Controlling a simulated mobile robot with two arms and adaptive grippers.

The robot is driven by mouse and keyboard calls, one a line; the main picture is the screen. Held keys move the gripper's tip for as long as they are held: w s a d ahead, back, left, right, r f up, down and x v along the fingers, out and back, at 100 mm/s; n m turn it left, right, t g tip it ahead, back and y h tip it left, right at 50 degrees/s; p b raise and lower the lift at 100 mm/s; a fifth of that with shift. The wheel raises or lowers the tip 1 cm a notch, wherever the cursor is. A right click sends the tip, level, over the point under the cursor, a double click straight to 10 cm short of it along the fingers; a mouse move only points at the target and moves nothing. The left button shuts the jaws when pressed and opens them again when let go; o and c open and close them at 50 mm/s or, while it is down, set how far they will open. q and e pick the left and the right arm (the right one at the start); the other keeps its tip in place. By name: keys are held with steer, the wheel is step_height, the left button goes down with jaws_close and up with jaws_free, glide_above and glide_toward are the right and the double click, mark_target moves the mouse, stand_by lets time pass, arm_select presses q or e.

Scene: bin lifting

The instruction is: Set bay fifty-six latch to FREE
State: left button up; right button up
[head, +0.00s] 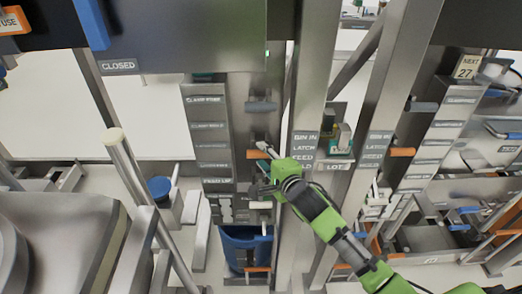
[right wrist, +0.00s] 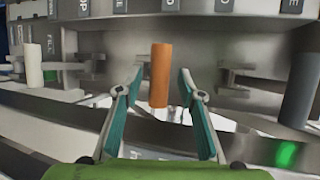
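My right gripper (head: 264,164) is at the column of levers in the middle of the head view. In the right wrist view my right gripper (right wrist: 161,76) is open, with one finger on each side of an orange handle (right wrist: 160,75) and a gap on both sides. The orange handle also shows in the head view (head: 257,154), just beyond the fingers. A grey handle (head: 261,106) is above it and a pale handle (head: 260,205) below. I cannot read a bay number fifty-six or the word FREE. My left gripper is out of view.
A steel post (head: 307,105) stands just right of the handles. A label strip (head: 208,130) is to their left. A blue bin (head: 240,250) is below. Another orange handle (head: 402,152) is on the right. A CLOSED sign (head: 118,66) hangs upper left.

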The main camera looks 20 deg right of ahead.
steer(key=shift+x, duration=1.1)
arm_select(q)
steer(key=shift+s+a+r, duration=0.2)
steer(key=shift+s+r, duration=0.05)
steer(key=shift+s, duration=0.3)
arm_select(e)
steer(key=shift+s, duration=0.1)
